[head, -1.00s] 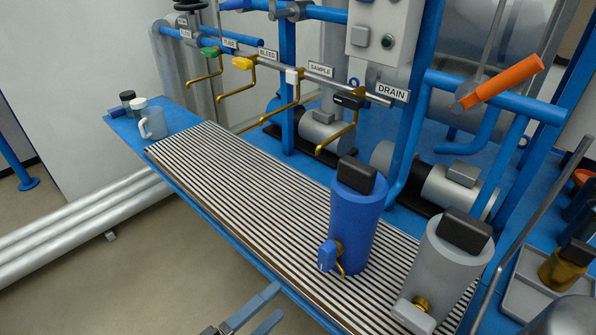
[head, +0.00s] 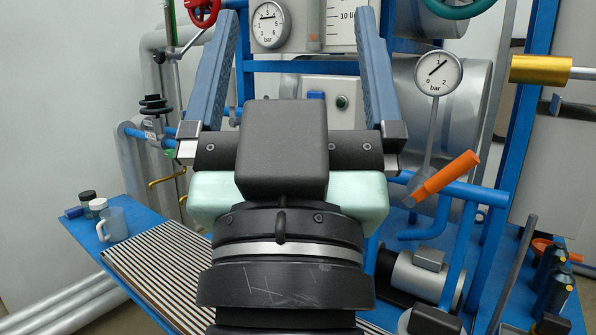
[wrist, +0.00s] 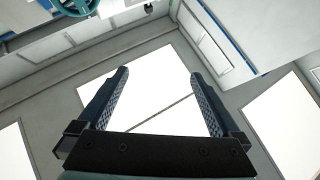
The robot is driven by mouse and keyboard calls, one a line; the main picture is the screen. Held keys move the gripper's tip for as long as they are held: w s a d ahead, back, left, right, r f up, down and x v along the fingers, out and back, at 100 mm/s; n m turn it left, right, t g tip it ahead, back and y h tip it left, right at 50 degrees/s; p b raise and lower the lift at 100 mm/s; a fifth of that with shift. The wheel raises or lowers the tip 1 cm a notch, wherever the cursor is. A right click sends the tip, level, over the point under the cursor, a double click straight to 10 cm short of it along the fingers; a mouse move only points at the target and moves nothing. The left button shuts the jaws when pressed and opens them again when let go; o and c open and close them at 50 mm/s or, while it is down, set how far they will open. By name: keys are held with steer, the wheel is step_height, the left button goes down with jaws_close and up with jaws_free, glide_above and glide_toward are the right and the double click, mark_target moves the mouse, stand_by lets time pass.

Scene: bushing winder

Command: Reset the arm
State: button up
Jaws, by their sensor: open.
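My gripper (head: 292,50) is raised in the middle of the head view, close to the camera. Its two blue fingers point up and stand wide apart, with nothing between them. The wrist view also shows my gripper (wrist: 158,100) open and empty, facing the ceiling and its bright light panels (wrist: 155,75). My wrist hides the middle of the bench and much of the pipework in the head view.
Behind are a slatted blue bench (head: 150,265), a clear mug (head: 112,224), two gauges including the right one (head: 438,73), an orange-handled lever (head: 446,176), a red handwheel (head: 202,10) and blue pipes. Dark bottles (head: 552,275) stand at right. Floor at lower left is open.

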step_height(320, 180, up, 30)
steer(key=s+t+p, duration=0.1)
steer(key=s+p, duration=0.1)
steer(key=p, duration=2.5)
steer(key=shift+f+p, duration=0.2)
steer(key=shift+p, duration=0.2)
